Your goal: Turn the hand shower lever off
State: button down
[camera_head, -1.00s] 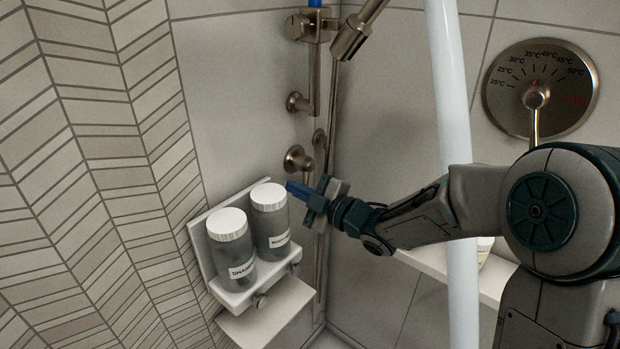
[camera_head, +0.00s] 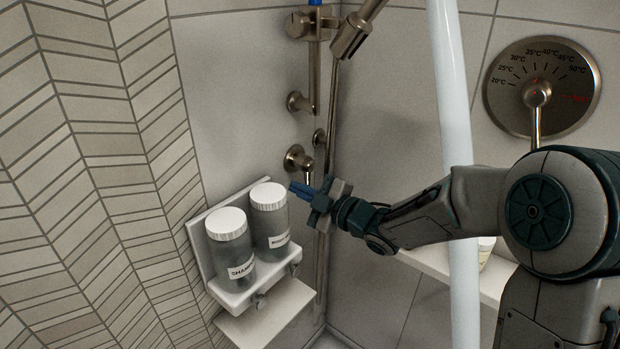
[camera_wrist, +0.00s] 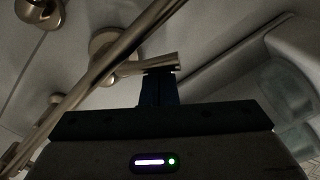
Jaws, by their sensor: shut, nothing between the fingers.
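The hand shower lever is a bronze metal handle on a round wall mount (camera_head: 297,158), low on the back wall. A short part of the lever (camera_head: 309,178) shows just above my gripper's fingers. In the wrist view the lever (camera_wrist: 148,67) reaches out from its round mount (camera_wrist: 113,42) and ends at my fingertips. My gripper (camera_head: 293,188), with blue fingers, is shut and empty, close below the lever. It also shows in the wrist view (camera_wrist: 160,74). The fingers look very near or touching the lever; I cannot tell which.
A white shelf (camera_head: 238,301) with two white-capped bottles (camera_head: 230,245) (camera_head: 270,215) stands left of my gripper. A bronze pipe (camera_head: 325,230) runs behind it. A temperature dial (camera_head: 540,85) is at the right.

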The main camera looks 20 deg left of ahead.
jog(key=shift+w+d+f+b, duration=0.3)
jog(key=shift+w+f+b, duration=0.15)
jog(key=shift+w, duration=0.3)
dwell(0.5)
jog(key=shift+s, duration=0.15)
jog(key=shift+s+a+b, duration=0.25)
jog(key=shift+s+b, duration=0.1)
jog(key=shift+s, duration=0.25)
jog(key=v, duration=0.8)
jog(key=shift+w+r, duration=0.1)
